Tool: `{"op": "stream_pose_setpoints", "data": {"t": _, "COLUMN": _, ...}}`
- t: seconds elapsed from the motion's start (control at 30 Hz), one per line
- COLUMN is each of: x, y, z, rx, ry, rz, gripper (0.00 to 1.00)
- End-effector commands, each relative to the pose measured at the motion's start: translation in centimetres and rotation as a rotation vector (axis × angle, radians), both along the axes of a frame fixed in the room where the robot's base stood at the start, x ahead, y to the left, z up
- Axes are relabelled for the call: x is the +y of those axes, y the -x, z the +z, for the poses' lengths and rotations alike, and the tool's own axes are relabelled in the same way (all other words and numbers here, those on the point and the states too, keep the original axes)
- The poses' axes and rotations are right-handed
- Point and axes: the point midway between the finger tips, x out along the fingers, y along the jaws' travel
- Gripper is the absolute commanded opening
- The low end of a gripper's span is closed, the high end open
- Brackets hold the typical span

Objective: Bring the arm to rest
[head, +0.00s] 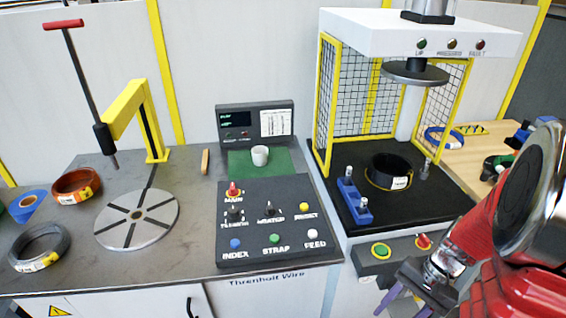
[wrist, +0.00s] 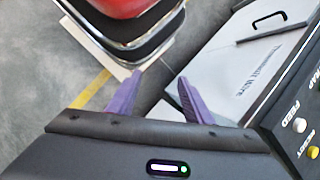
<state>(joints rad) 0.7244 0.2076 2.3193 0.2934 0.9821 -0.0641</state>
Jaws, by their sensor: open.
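My gripper (head: 408,298) is at the lower right of the head view, in front of the press bench and low beside its front panel. Its purple fingers are apart, with nothing between them. In the wrist view my gripper (wrist: 157,95) points down toward the floor, and the two purple fingers are spread and empty. My red arm is bent at the right edge of the head view and hides part of the bench behind it.
The control panel (head: 272,237) and the press (head: 420,30) stand close by. A black coil (head: 377,180) lies under the press. Coils and a turntable (head: 137,219) are on the left bench. Grey floor (wrist: 35,60) lies below my gripper.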

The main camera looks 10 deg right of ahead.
Motion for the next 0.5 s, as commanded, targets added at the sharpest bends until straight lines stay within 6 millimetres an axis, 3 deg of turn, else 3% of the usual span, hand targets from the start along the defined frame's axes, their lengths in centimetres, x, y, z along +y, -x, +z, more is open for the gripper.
{"op": "stream_pose_setpoints", "data": {"t": 0.5, "x": 2.9, "y": -1.3, "z": 7.3, "rx": -0.163, "ry": 0.280, "rz": 0.279, "gripper": 0.46}}
